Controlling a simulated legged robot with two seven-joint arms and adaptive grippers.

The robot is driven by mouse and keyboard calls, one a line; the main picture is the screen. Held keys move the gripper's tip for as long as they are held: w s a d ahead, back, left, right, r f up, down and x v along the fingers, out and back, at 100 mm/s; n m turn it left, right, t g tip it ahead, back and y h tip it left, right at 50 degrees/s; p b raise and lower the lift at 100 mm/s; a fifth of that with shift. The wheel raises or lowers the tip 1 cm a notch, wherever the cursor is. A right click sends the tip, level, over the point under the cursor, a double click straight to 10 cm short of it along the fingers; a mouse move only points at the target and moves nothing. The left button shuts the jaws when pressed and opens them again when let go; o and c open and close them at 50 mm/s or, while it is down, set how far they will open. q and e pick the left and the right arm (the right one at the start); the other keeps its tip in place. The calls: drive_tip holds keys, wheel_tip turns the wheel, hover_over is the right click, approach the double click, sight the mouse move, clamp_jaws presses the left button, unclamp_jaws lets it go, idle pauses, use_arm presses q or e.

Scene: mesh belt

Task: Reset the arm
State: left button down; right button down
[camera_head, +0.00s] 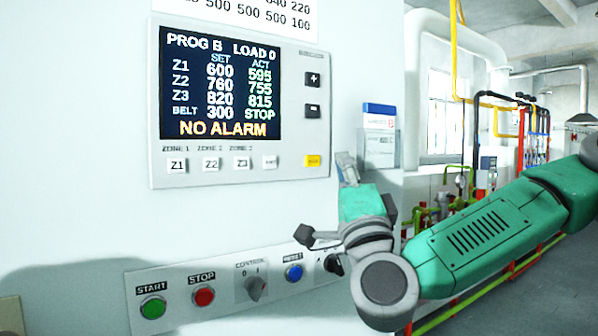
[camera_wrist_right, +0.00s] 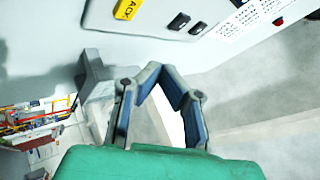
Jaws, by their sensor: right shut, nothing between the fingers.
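My right arm (camera_head: 480,235), green with grey joints, reaches in from the right in the head view. My right gripper (camera_head: 346,160) points up in front of the white cabinet, just left of the leaflet holder and below right of the display panel. In the right wrist view the right gripper (camera_wrist_right: 157,70) has its blue-padded fingers bent inward with the tips together and nothing held. Its green palm (camera_wrist_right: 160,163) fills the bottom. My left gripper is in neither view.
A display panel (camera_head: 290,140) reads NO ALARM. Below it is a control strip with a green START button (camera_head: 153,307), a red STOP button (camera_head: 204,296), a selector knob (camera_head: 256,288) and a blue button (camera_head: 294,272). A leaflet holder (camera_head: 385,150) is close by. Pipes stand behind at right.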

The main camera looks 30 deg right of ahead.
drive_tip(key=shift+y, duration=0.3)
